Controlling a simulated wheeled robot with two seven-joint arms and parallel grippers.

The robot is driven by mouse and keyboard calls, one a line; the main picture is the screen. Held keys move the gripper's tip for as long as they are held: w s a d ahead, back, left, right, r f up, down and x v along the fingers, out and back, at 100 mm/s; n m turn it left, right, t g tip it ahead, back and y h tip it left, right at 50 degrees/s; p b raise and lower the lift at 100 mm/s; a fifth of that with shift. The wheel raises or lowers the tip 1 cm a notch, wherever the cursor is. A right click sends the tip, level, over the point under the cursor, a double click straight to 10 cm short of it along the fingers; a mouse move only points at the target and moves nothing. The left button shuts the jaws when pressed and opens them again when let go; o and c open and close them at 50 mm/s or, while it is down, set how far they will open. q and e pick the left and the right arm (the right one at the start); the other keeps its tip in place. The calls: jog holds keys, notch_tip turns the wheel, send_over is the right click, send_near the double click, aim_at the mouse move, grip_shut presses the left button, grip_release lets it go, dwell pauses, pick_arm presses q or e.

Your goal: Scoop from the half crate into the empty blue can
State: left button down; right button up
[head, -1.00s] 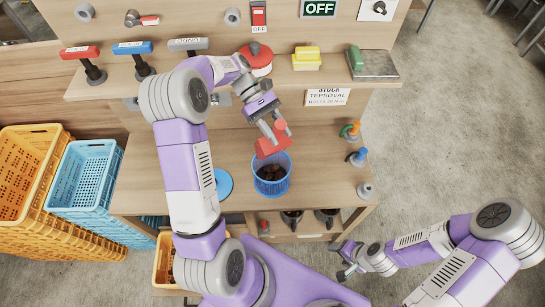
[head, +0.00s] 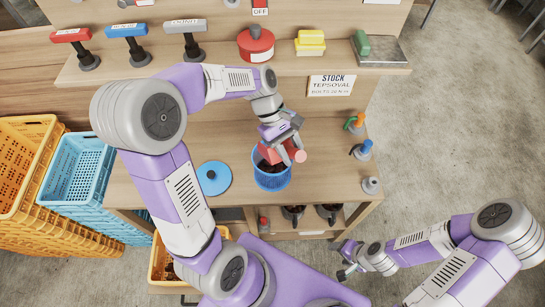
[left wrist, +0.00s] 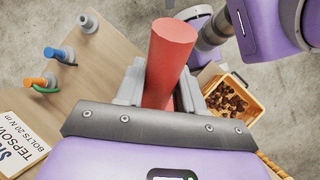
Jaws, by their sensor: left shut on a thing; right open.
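My left gripper (head: 288,146) is shut on the red scoop (head: 299,156), directly above the blue can (head: 272,184). The scoop's head is at the can's mouth and hides part of it; dark brown contents show inside. In the left wrist view the scoop's red handle (left wrist: 170,58) stands between the fingers. The yellow-orange half crate (head: 157,268) is at the bottom, partly hidden by my left arm. Its chestnuts (left wrist: 230,102) show in the left wrist view. My right gripper (head: 344,270) is open and empty, low at the right, away from the bench.
A round blue lid (head: 213,178) lies left of the can. A red pot (head: 256,44) and a scale (head: 380,50) are on the back shelf. Stacked blue crates (head: 75,170) stand left.

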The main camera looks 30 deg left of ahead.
pick_arm(q)
jog(key=s+d+f+t+y+b, duration=0.4)
jog(key=d+f+y+b, duration=0.2)
jog(key=f+b, duration=0.3)
jog(key=shift+f+m+b, duration=0.3)
jog(key=shift+m+b, duration=0.1)
jog(key=shift+b, duration=0.7)
jog(key=shift+r, duration=0.1)
jog(key=p+v, duration=0.2)
jog(key=w+p+v, duration=0.1)
jog(key=v, duration=0.2)
jog(key=shift+d+r+p, duration=0.1)
jog(key=shift+r+p, duration=0.25)
jog(key=shift+r, duration=0.1)
dwell(0.4)
